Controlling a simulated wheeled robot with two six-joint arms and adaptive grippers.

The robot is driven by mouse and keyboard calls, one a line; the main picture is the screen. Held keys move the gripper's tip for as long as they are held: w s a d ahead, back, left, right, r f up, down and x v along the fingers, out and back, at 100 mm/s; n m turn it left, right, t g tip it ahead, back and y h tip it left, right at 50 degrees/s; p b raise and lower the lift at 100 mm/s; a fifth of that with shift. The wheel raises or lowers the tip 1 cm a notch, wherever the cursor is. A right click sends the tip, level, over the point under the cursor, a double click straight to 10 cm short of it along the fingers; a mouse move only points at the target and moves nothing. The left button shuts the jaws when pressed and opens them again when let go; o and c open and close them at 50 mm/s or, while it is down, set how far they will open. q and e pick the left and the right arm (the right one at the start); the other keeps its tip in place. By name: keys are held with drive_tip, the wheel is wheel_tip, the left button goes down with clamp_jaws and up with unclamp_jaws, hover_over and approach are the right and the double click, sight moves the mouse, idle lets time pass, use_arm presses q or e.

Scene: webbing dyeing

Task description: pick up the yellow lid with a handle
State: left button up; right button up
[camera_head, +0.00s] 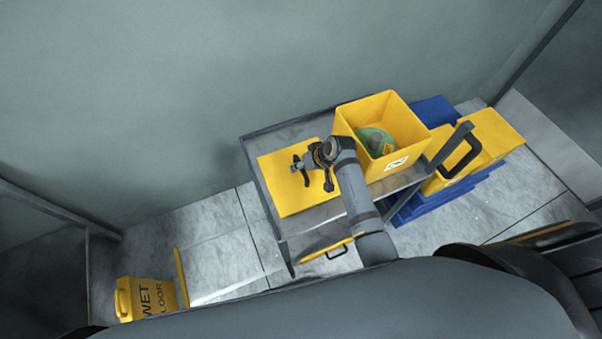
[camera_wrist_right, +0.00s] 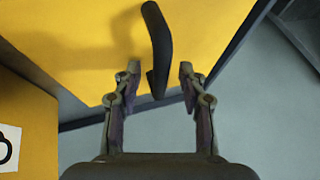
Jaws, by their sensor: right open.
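The yellow lid (camera_head: 287,198) lies flat on the left part of the grey cart's top. Its dark handle (camera_head: 299,172) stands up from it, close to my right gripper (camera_head: 313,170). In the right wrist view the yellow lid (camera_wrist_right: 85,35) fills the upper part, and the black handle (camera_wrist_right: 157,40) reaches down between the two open fingers (camera_wrist_right: 160,82). Gaps show on both sides of the handle, so the fingers are not closed on it. My left gripper is not in view.
A yellow bin (camera_head: 405,122) with a green roll (camera_head: 374,140) inside stands right of the lid on the cart (camera_head: 262,135). Yellow boxes with a black handle (camera_head: 460,158) sit on blue pallets (camera_head: 430,205) at right. A wet-floor sign (camera_head: 147,300) is at lower left.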

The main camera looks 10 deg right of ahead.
drive_tip(key=shift+w+a+f, duration=0.2)
drive_tip(key=shift+w+f, duration=0.05)
drive_tip(key=shift+f, duration=0.2)
drive_tip(key=shift+s, duration=0.1)
clamp_jaws()
drive_tip(key=shift+r, duration=0.1)
wheel_tip(320, 180, up, 10)
idle(0.3)
